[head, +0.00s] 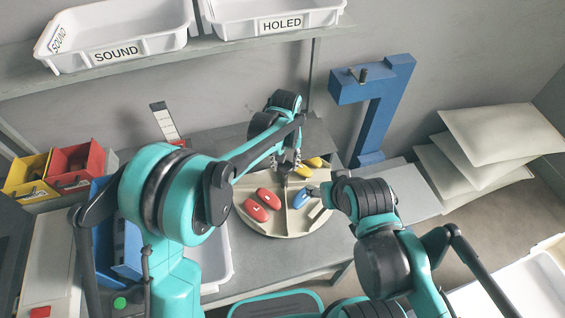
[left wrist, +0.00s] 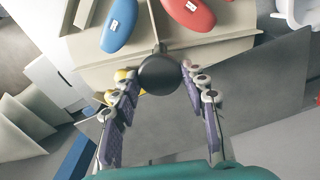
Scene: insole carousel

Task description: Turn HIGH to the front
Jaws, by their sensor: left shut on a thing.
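The round beige carousel (head: 285,228) stands on the grey table, split by upright dividers. Two red insoles (head: 262,203) lie at its front left, a blue insole (head: 301,197) right of the middle and yellow insoles (head: 308,167) at the back. No HIGH label is readable. My left gripper (head: 286,168) reaches over the carousel from behind. In the left wrist view its fingers are shut on a black round knob (left wrist: 164,74), with a blue insole (left wrist: 119,25) and a red insole (left wrist: 189,12) beyond. My right arm ends beside the carousel's right side; its fingers are not clear.
Trays marked SOUND (head: 120,48) and HOLED (head: 275,22) stand on the shelf. A blue stand (head: 385,110) is behind the carousel. Grey cushions (head: 495,140) are piled at the right. Yellow (head: 27,175) and red (head: 75,165) bins stand at the left.

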